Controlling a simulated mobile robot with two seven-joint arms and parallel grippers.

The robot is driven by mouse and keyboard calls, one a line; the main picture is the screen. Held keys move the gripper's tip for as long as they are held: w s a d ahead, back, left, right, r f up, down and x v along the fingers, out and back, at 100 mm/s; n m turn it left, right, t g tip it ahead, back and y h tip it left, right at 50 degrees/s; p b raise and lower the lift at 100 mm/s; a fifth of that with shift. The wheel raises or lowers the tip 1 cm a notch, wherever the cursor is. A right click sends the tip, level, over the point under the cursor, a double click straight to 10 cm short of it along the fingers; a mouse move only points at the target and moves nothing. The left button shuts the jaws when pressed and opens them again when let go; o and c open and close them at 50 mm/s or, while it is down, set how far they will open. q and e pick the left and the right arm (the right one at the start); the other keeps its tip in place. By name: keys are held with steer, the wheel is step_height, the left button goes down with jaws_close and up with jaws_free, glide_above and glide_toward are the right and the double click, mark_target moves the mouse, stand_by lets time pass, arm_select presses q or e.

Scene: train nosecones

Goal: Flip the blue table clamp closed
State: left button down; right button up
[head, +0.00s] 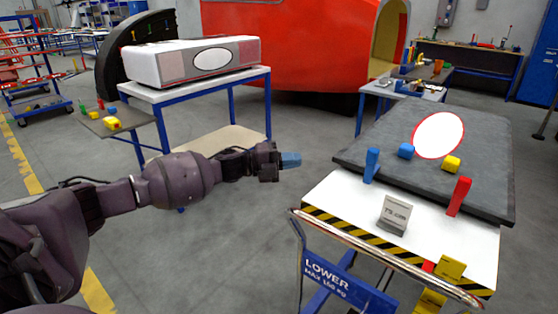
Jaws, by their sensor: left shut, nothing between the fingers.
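An upright blue piece (372,165), which looks like the blue table clamp, stands at the near left edge of the dark grey board (480,140) on the cart. My left gripper (290,160) is shut and empty, with light blue fingertips pointing right. It is in the air to the left of the cart, apart from the upright blue piece. My right gripper is not in view.
The white-topped cart (340,205) has a metal push bar (380,260) along its front. A blue-legged table (200,92) carries a white box (190,61) behind my arm.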

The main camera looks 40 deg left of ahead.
arm_select(q)
steer(key=shift+v, duration=1.75)
steer(key=shift+r, duration=0.1)
